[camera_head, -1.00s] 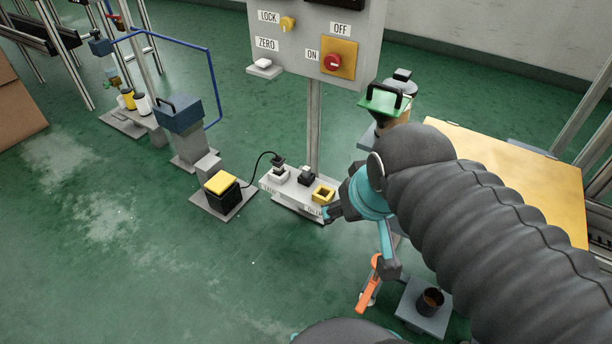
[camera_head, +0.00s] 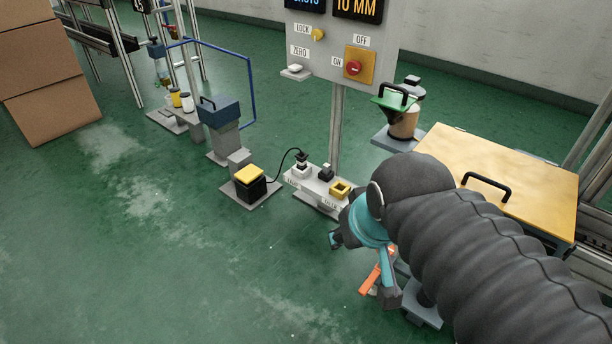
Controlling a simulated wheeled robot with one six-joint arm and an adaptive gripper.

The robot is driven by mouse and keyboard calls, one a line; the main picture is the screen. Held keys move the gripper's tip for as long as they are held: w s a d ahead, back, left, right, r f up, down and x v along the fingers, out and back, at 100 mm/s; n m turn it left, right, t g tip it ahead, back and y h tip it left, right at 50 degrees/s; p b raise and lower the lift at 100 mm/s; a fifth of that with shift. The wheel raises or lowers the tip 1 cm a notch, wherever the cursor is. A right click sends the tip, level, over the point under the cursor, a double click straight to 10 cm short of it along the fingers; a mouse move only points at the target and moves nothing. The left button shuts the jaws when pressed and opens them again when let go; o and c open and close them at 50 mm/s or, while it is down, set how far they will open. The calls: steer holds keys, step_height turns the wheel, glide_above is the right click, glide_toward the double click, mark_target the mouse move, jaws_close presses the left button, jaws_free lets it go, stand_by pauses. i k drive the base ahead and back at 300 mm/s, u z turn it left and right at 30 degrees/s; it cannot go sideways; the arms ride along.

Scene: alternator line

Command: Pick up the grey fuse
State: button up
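A narrow light grey rack (camera_head: 308,190) stands on the floor below the control panel. On it are a white block with a dark top (camera_head: 302,165), a small dark block (camera_head: 326,173) and a yellow square socket (camera_head: 340,190). I cannot tell for sure which thing is the grey fuse; these parts are small. My gripper (camera_head: 362,268) is to the right of and nearer than the rack, pointing down. Its two teal and dark fingers are spread wide, with nothing seen held between them. My arm hides part of the floor behind it.
An orange-handled tool (camera_head: 371,279) lies behind my gripper. A black box with a yellow top (camera_head: 249,183) stands left of the rack. The control panel (camera_head: 335,40) rises behind on a post (camera_head: 336,125). A yellow-topped bench (camera_head: 520,180) is right.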

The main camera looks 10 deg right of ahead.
mark_target(326, 171)
steer(key=u, duration=1.9)
steer(key=k, duration=0.85)
steer(key=z, duration=0.8)
steer(key=i, duration=1)
